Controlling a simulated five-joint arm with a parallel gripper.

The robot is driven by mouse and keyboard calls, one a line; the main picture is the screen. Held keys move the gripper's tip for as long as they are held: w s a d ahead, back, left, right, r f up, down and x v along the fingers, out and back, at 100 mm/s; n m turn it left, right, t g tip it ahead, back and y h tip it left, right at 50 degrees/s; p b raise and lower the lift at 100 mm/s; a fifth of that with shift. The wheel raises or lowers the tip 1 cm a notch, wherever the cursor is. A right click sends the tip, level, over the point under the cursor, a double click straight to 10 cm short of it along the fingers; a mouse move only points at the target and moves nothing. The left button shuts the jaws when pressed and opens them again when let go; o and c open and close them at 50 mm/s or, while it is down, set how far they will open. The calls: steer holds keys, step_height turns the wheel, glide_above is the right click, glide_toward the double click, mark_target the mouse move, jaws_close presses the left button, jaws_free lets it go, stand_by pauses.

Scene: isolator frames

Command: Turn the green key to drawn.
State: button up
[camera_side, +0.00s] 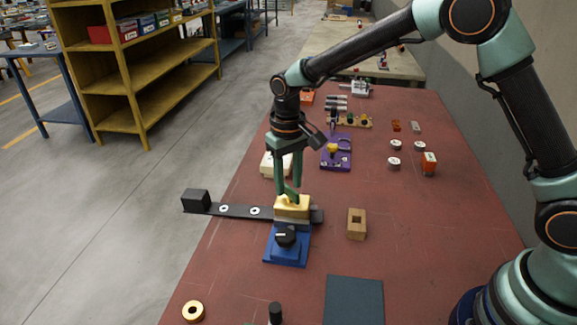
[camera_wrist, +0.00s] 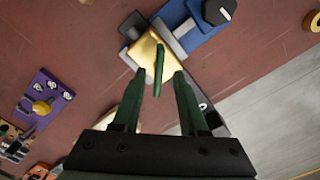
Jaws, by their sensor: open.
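A narrow green key (camera_wrist: 159,68) stands up from a yellow block (camera_side: 291,208) in the wrist view. The yellow block sits on a blue base (camera_side: 287,255) with a black knob (camera_side: 285,236) at its near end. My gripper (camera_side: 288,191) points down over the yellow block. In the wrist view its two green fingers (camera_wrist: 157,78) are apart, one on each side of the key, with gaps showing. In the side view the fingers hide most of the key, so I cannot tell its turned angle there. Whether the fingertips overlap it in height is unclear.
A black bar (camera_side: 237,211) with white rings runs left from the yellow block past the table edge. A wooden block with a square hole (camera_side: 356,224) stands to the right. A purple fixture (camera_side: 336,152) with a yellow knob is behind. A dark mat (camera_side: 353,300) lies in front.

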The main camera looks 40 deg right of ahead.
steer(key=shift+d+f, duration=0.1)
steer(key=shift+f, duration=0.7)
jaws_close()
steer(key=shift+n, duration=0.4)
steer(key=n, duration=0.3)
steer(key=shift+n, duration=0.4)
steer(key=shift+r+n, duration=0.1)
steer(key=shift+n, duration=2.1)
